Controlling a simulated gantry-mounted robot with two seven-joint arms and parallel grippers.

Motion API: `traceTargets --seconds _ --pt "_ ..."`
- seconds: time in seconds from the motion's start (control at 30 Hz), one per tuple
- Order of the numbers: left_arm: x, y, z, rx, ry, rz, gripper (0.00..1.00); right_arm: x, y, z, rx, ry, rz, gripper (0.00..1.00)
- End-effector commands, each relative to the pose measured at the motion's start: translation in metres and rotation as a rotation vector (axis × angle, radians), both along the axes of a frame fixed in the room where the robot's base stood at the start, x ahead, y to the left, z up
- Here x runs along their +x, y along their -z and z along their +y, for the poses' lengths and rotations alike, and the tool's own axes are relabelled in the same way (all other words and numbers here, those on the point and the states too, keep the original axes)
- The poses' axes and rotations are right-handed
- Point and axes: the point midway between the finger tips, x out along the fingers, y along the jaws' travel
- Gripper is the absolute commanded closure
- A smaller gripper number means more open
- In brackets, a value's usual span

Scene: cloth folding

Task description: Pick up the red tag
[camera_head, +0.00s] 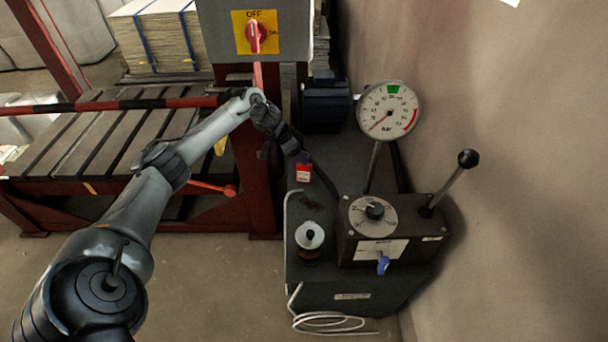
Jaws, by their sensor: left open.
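The red tag (304,173) is a small red piece with a white label. It is near the back left of the dark machine top (325,215). My left arm comes in from the left, and its gripper (302,158) is right above the tag in the picture, fingers towards it. The gripper is open. I cannot tell whether the fingertips touch the tag or are only close to it. My right gripper is not in view.
A control box (392,232) with a dial and a black-knobbed lever (467,159) stands to the right. A pressure gauge (388,111) rises behind it. A spool-like part (309,236) is in front. A grey switch box (220,40) is at the back, and a wall closes the right side.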

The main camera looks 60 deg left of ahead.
Motion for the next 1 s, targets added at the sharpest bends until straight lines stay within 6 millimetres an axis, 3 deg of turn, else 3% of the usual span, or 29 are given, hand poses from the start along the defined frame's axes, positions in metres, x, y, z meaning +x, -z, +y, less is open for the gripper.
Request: traceTargets --seconds 0.1,0.3,0.63,0.97,1.0 --pt "0.006 0.02 -0.003 -0.003 0.001 -0.001 0.5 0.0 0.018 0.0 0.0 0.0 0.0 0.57" --pt "0.016 0.037 -0.005 -0.001 0.0 0.0 0.5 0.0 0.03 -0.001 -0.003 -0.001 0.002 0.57" --pt "0.019 0.039 -0.005 0.0 0.001 0.0 0.5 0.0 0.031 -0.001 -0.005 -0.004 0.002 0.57" --pt "0.019 0.04 -0.005 0.001 0.001 0.001 0.99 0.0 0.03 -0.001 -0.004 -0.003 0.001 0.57" --pt "0.018 0.04 -0.005 0.001 0.001 0.001 1.0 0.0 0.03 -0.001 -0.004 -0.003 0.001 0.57"
